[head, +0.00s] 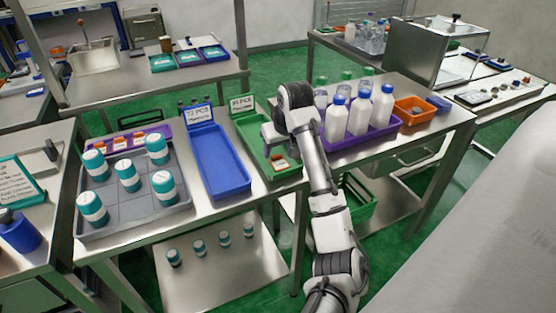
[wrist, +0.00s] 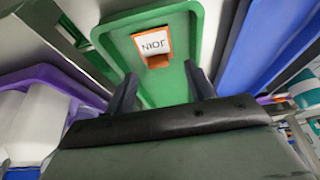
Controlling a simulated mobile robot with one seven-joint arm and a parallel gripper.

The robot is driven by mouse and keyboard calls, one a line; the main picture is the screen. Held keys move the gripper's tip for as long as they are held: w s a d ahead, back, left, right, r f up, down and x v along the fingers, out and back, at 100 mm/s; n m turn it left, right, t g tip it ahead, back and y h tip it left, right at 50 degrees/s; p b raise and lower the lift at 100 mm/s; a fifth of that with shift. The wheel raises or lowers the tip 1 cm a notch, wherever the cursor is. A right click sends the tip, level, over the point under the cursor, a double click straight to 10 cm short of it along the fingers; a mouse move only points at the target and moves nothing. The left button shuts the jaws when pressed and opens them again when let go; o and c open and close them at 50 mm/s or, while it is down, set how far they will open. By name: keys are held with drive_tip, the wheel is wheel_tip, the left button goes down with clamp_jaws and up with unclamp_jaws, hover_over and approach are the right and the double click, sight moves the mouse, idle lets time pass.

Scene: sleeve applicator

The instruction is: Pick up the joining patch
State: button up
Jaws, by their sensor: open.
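The joining patch (wrist: 153,45) is a small orange-edged piece with a white label reading "JOIN", seen upside down in the wrist view. It lies in the green tray (wrist: 188,22). In the head view the patch (head: 280,164) shows just below my gripper (head: 275,148), inside the tray (head: 247,128). In the wrist view my gripper (wrist: 162,86) is open, with its two dark fingers apart and nothing between them. The patch appears beyond the fingertips, roughly centred between them. I cannot tell the exact gap in height.
A blue tray (head: 222,172) stands left of the green tray. A purple tray (head: 367,139) with white bottles (head: 360,112) is close on the right, beside my arm. A grey tray (head: 135,208) with several teal-lidded jars is at the far left. A sign stands behind the green tray.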

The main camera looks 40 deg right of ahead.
sight(277, 156)
drive_tip(key=shift+p+x, duration=0.35)
drive_tip(key=shift+x, duration=1.45)
drive_tip(key=shift+d, duration=0.15)
drive_tip(key=c, duration=0.7)
drive_tip(key=shift+c, duration=0.2)
drive_tip(key=shift+r, duration=0.1)
wheel_tip(277, 156, up, 20)
drive_tip(key=b, duration=0.1)
